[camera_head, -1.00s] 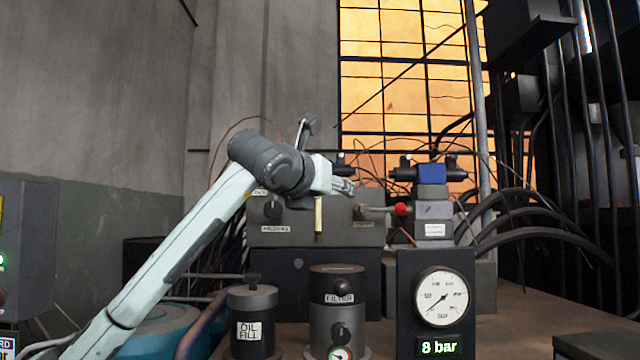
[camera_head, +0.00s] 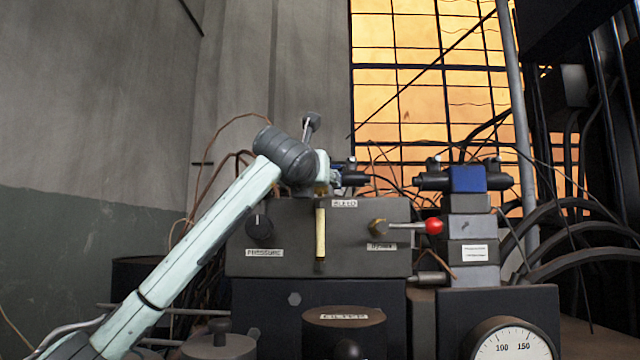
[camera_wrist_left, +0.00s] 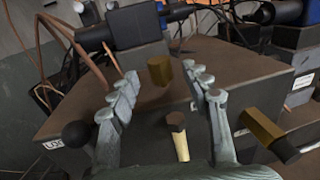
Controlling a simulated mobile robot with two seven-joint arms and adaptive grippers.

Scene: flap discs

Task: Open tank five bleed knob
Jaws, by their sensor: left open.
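A dark valve block (camera_head: 290,225) carries a label reading BLEED (camera_head: 345,203) near its top edge. A small brass knob (camera_wrist_left: 160,70) stands on top of the block in the left wrist view; it also shows partly in the head view (camera_head: 321,189), under my gripper. My left gripper (camera_wrist_left: 163,80) is open, its two fingers apart with the brass knob seen between their tips. I cannot tell whether they touch it. In the head view, my left gripper (camera_head: 334,175) is above the block's back edge, its fingers small and partly hidden. My right gripper is not in view.
A yellow handle (camera_head: 320,232) hangs on the block's front, with a black PRESSURE knob (camera_head: 259,227) left and a red-tipped lever (camera_head: 433,226) right. A blue-topped valve stack (camera_head: 468,180) stands at right. A filter (camera_head: 345,330) and a gauge (camera_head: 510,345) stand in front.

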